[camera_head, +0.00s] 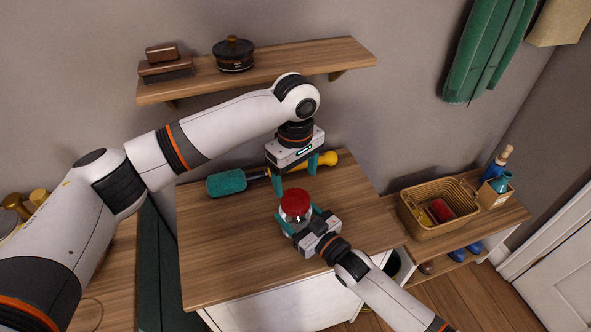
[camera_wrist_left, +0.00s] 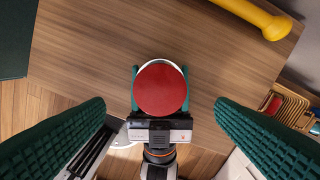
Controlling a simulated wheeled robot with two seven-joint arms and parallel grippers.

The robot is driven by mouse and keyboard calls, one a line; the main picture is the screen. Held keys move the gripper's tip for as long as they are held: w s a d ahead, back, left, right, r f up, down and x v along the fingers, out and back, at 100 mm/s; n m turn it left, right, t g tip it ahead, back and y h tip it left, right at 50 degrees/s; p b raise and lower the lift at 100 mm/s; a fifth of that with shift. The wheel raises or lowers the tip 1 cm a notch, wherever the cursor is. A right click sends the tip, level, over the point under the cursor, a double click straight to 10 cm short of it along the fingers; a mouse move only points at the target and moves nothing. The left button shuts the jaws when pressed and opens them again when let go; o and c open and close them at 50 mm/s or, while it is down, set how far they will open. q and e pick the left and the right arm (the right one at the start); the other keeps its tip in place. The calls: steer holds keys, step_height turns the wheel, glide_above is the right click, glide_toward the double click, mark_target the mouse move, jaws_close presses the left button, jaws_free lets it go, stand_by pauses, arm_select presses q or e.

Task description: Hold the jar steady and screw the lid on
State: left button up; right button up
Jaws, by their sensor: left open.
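The jar (camera_head: 288,226) stands upright on the wooden cabinet top, with the red lid (camera_head: 295,202) resting on its mouth. I cannot tell whether the lid is threaded on. In the left wrist view the lid (camera_wrist_left: 160,88) is a round red disc near the centre, with a pale rim showing along its upper edge. My right gripper (camera_head: 297,224) has its teal fingers closed on both sides of the jar. My left gripper (camera_head: 295,174) points down, open and empty, above the lid, with the lid between its fingers in the wrist view. Most of the jar is hidden there.
A wall shelf (camera_head: 287,58) holds brushes and a dark tin (camera_head: 233,57). A wicker basket (camera_head: 437,228) stands to the right. The cabinet's front left is clear.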

mark_target(295, 199)
arm_select(q)
step_height(295, 199, down, 7)
steer(key=shift+r, duration=0.1)
stand_by(0.4)
